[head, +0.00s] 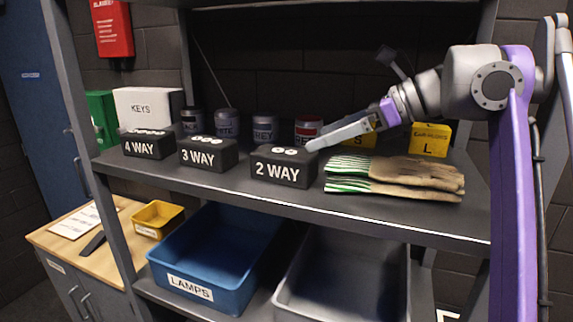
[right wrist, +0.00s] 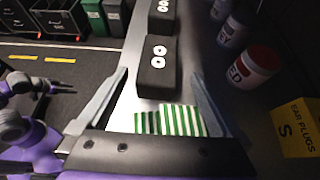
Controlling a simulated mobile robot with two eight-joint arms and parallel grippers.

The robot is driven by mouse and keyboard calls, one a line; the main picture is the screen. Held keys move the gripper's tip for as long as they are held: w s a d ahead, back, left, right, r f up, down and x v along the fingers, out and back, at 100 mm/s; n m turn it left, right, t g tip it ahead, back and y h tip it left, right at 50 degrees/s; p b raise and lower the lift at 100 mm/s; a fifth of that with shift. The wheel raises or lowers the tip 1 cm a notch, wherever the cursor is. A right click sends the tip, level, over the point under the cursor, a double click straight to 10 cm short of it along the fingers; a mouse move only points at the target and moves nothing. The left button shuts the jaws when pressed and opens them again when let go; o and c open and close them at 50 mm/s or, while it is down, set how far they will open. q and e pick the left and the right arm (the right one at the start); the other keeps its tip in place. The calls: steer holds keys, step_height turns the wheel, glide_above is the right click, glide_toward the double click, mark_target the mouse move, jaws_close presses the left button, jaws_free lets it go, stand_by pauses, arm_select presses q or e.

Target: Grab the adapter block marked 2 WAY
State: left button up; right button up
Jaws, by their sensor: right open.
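The black adapter block marked 2 WAY (head: 284,167) sits on the upper shelf, left of the gloves. Two white round sockets show on its top. In the right wrist view, the 2 WAY block (right wrist: 158,79) lies ahead, in line with the gap between the fingers. My right gripper (head: 322,142) comes in from the right, its tip by the block's upper right edge in the head view. In the right wrist view, my right gripper (right wrist: 160,85) has its fingers spread and nothing held between them. Whether a finger touches the block cannot be told.
The 3 WAY block (head: 208,153) and 4 WAY block (head: 147,144) stand to the left. Several pots, including a red-labelled one (head: 308,129), stand behind. Striped gloves (head: 395,176) lie right. Yellow ear plug boxes (head: 430,139) stand at the back. A blue bin (head: 216,252) is below.

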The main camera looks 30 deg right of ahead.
mark_target(291, 152)
steer(key=shift+w+a+f, duration=0.25)
steer(key=shift+a+f, duration=0.1)
steer(key=shift+a, duration=0.15)
steer(key=shift+w+a+f, duration=0.25)
steer(key=shift+a+f, duration=0.1)
steer(key=shift+a, duration=0.1)
steer(key=shift+w+a+f, duration=0.15)
steer(key=shift+w+f, duration=0.2)
steer(key=shift+w, duration=0.15)
steer(key=b+x, duration=0.1)
steer(key=x, duration=0.3)
steer(key=shift+w+a+f, duration=0.15)
steer(key=shift+w, duration=0.05)
arm_select(q)
steer(key=shift+s+f, duration=0.45)
steer(key=shift+f, duration=0.2)
steer(key=shift+s+f, duration=0.4)
steer(key=shift+f, duration=0.2)
arm_select(e)
steer(key=shift+w, duration=0.1)
steer(key=shift+c, duration=1)
steer(key=c, duration=1.3)
steer(key=shift+c, duration=0.2)
